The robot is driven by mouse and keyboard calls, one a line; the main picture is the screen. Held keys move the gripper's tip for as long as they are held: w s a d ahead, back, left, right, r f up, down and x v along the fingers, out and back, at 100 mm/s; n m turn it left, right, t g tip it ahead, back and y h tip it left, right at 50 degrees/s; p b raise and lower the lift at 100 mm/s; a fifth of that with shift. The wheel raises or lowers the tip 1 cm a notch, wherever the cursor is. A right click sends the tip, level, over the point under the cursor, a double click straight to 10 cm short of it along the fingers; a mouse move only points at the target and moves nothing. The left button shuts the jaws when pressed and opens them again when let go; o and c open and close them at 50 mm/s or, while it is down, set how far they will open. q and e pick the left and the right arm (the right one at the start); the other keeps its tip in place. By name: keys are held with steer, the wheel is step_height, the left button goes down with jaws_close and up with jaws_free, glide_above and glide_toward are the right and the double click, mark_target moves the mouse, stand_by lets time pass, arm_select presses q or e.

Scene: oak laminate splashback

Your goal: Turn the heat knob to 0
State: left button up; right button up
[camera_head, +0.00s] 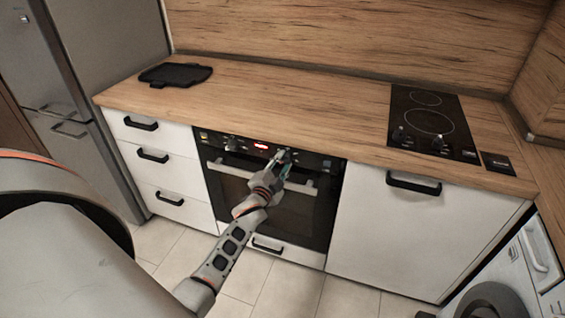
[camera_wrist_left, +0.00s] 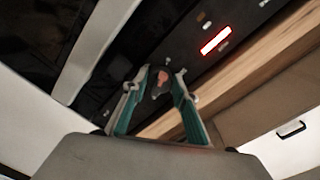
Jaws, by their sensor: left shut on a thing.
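The oven (camera_head: 262,190) is set under the counter, with a dark control panel that has a lit red display (camera_head: 261,145); the display also shows in the left wrist view (camera_wrist_left: 215,40). My left gripper (camera_head: 281,157) is at the panel, right of the display in the head view. In the left wrist view its two teal-lined fingers (camera_wrist_left: 160,74) stand on both sides of a round knob (camera_wrist_left: 159,83) and are shut on it. The fingers mostly hide this knob in the head view. I cannot read its setting. My right gripper is not in view.
The oven's handle bar (camera_head: 240,172) runs just below the panel, close to my left wrist. Another oven knob (camera_head: 232,144) sits left of the display. A black cooktop (camera_head: 430,121) and a black tray (camera_head: 175,74) are on the wooden counter (camera_head: 310,105). The middle counter is clear.

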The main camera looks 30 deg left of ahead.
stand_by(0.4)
arm_select(q)
steer(key=o, duration=1.1)
steer(key=v, duration=1.2)
